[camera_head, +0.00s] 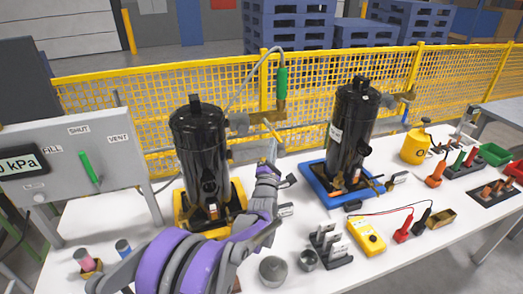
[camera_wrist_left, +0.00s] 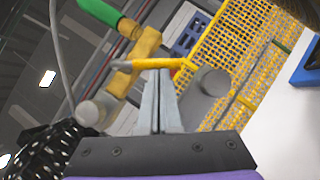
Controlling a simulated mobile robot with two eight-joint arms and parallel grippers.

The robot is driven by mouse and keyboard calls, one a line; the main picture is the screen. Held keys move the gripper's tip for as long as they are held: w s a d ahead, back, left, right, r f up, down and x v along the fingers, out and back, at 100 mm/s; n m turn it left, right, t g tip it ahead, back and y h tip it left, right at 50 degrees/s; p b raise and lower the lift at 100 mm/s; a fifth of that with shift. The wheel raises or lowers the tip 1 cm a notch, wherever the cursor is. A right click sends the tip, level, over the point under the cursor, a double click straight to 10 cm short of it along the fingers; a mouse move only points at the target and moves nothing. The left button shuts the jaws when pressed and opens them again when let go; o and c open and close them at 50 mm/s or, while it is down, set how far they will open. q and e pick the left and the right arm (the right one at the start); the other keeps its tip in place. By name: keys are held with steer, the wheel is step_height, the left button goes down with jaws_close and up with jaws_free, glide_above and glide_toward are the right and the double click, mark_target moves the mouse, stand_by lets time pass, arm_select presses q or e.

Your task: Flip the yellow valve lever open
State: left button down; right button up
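The yellow valve lever (camera_wrist_left: 150,63) is a thin bar on a brass valve body (camera_wrist_left: 135,62) in the left wrist view. A hose with a green sleeve (camera_wrist_left: 105,12) joins that valve. In the head view the valve (camera_head: 279,112) hangs below the green sleeve (camera_head: 282,80), between the two black compressors. My left gripper (camera_wrist_left: 159,74) points up at the lever with its grey fingers together; the tips overlap it in the picture, and I cannot tell if they touch. In the head view the left gripper (camera_head: 270,152) is just below the valve. My right gripper is not in view.
A black compressor (camera_head: 198,150) stands in a yellow tray left of my gripper, another (camera_head: 350,130) in a blue tray to the right. A grey panel (camera_head: 70,155) with a green lever is at left. A yellow multimeter (camera_head: 366,235) and small holders occupy the front table.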

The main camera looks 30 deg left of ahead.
arm_select(q)
steer(key=n+y, duration=0.1)
steer(key=n, duration=0.1)
steer(key=w+d+n+y, duration=0.1)
steer(key=n, duration=0.1)
steer(key=shift+w+d+r, duration=0.1)
steer(key=shift+w+r, duration=0.05)
steer(key=shift+w, duration=0.05)
steer(key=r+n+g+y, duration=0.1)
steer(key=n+y, duration=0.1)
steer(key=n, duration=0.1)
steer(key=w+d+r+n+g+y, duration=0.1)
steer(key=n+y, duration=0.2)
steer(key=n, duration=0.1)
steer(key=w+d+r+n+g+y+p, duration=0.1)
steer(key=n+y, duration=0.1)
steer(key=n, duration=0.2)
steer(key=shift+w+y, duration=0.15)
steer(key=shift+y, duration=0.15)
steer(key=shift+r, duration=0.1)
steer(key=w+f+b+v, duration=0.1)
steer(key=f+b+v, duration=0.1)
steer(key=v, duration=1.1)
steer(key=shift+w+a+b, duration=0.25)
steer(key=shift+a+b, duration=0.15)
steer(key=shift+b, duration=0.3)
